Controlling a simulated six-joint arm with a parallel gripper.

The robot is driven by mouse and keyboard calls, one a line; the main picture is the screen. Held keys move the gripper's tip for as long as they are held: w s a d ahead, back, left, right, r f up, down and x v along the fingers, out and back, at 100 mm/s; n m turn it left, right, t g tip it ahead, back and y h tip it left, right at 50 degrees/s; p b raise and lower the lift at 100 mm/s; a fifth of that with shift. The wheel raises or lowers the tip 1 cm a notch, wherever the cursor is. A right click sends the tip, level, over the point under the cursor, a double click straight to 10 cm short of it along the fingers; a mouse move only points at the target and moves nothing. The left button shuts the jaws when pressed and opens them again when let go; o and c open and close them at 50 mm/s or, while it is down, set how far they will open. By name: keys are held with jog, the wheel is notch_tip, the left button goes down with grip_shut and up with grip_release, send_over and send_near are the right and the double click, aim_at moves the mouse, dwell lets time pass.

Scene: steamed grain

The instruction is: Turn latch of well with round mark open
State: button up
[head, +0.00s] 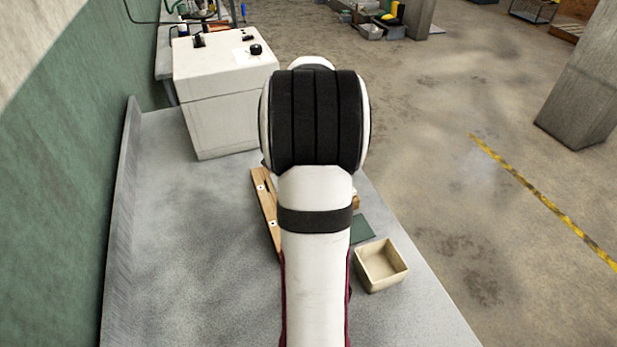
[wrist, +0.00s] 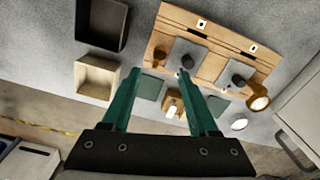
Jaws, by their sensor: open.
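A wooden board (wrist: 170,17) lies on the grey table in the wrist view, with two white square marks, the left mark (wrist: 201,24) and the right mark (wrist: 252,47). The symbols on the marks are too small to tell, so I cannot tell which is round. Below them are two grey plates with dark knobs, the left knob (wrist: 187,61) and the right knob (wrist: 238,81). No latch can be made out surely. My gripper (wrist: 158,76) is open and empty, its green fingers reaching toward the board's lower left side. In the head view my arm hides most of the board (head: 264,205).
A beige open box (head: 381,265) stands right of the board, and a dark tray (wrist: 102,22) shows in the wrist view. A small wooden holder (wrist: 178,121) and a wooden cup (wrist: 258,97) are near the board. A white machine (head: 225,115) stands behind. The table's left is clear.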

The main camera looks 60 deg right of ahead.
notch_tip(320, 180, up, 6)
jog(key=shift+r, duration=0.1)
dwell(0.4)
